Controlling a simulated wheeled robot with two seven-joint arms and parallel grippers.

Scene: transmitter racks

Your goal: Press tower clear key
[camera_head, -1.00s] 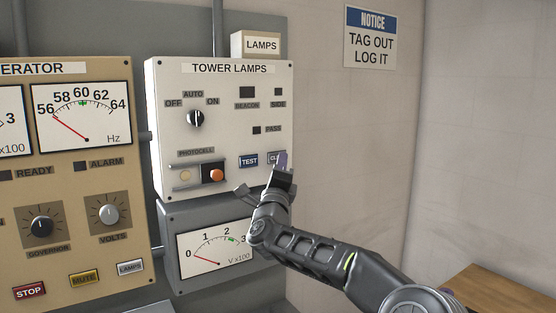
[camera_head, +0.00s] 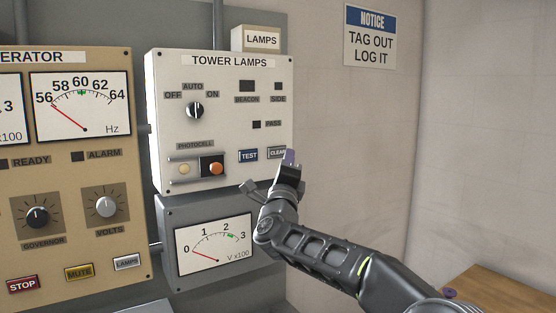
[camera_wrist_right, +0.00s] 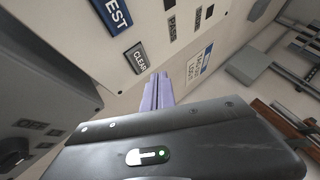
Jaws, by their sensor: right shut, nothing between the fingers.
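The clear key (camera_head: 277,153) is a small grey key at the lower right of the white tower lamps panel (camera_head: 225,118), right of the blue test key (camera_head: 248,155). The clear key also shows in the right wrist view (camera_wrist_right: 136,58), its label readable. My right gripper (camera_head: 289,158) is shut and empty, its purple fingertips just right of and slightly below the clear key in the head view. In the right wrist view the fingers (camera_wrist_right: 158,92) lie below and right of the key, with the key face uncovered. My left gripper is not in view.
A switch knob (camera_head: 195,111) and an orange photocell knob (camera_head: 216,168) are on the same panel. A volt meter (camera_head: 214,248) sits below. The generator panel (camera_head: 75,180) stands at left. A wooden surface (camera_head: 500,292) is at lower right; the wall between is bare.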

